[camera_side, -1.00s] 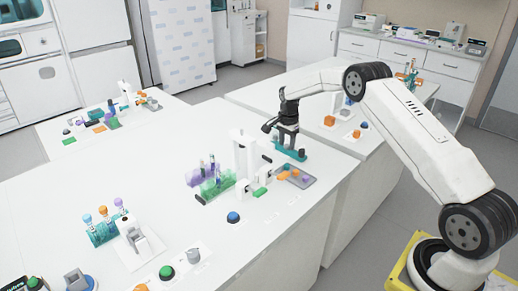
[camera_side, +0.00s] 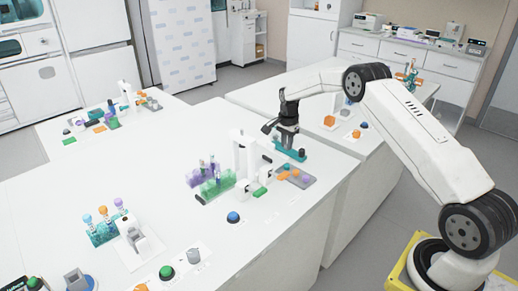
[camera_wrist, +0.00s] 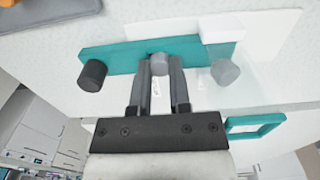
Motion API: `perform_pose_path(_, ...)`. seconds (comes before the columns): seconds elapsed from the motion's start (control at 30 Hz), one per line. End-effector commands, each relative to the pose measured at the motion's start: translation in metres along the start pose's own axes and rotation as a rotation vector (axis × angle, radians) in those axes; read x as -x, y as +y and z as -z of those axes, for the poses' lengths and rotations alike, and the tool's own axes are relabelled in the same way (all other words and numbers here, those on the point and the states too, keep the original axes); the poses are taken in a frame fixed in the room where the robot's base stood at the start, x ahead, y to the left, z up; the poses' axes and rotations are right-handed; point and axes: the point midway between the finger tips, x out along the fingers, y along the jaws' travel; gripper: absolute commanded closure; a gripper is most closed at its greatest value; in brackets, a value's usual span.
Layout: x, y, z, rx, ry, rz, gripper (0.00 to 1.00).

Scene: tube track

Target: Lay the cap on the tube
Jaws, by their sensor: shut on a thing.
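My gripper (camera_wrist: 160,68) is at a long teal base (camera_wrist: 120,54) on the white bench. Its fingers are shut on a small grey round piece (camera_wrist: 159,58), whose top shows between the fingertips. I cannot tell whether this piece is the cap or part of a tube. A dark round knob (camera_wrist: 92,75) stands at the left of the base and a grey cylinder (camera_wrist: 225,72) is to the right of the fingers. In the side view, my gripper (camera_side: 286,146) is over the same teal base (camera_side: 300,155), and the held piece is hidden.
A grey tray (camera_side: 308,181) with orange and purple pieces lies in front of the teal base. A white stand (camera_side: 244,150) and racks of tubes (camera_side: 216,186) are to its left. A blue button (camera_side: 233,217) is nearer the camera. The bench's left middle is clear.

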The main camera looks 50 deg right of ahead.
Motion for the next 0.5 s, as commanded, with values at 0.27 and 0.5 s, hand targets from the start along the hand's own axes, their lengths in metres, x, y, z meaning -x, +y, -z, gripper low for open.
perform_pose_path(0.27, 0.009, 0.000, 0.000, 0.000, 0.000, 0.000, 1.00)
perform_pose_path(0.5, 0.022, 0.000, 0.000, 0.000, 0.000, 0.001, 1.00)
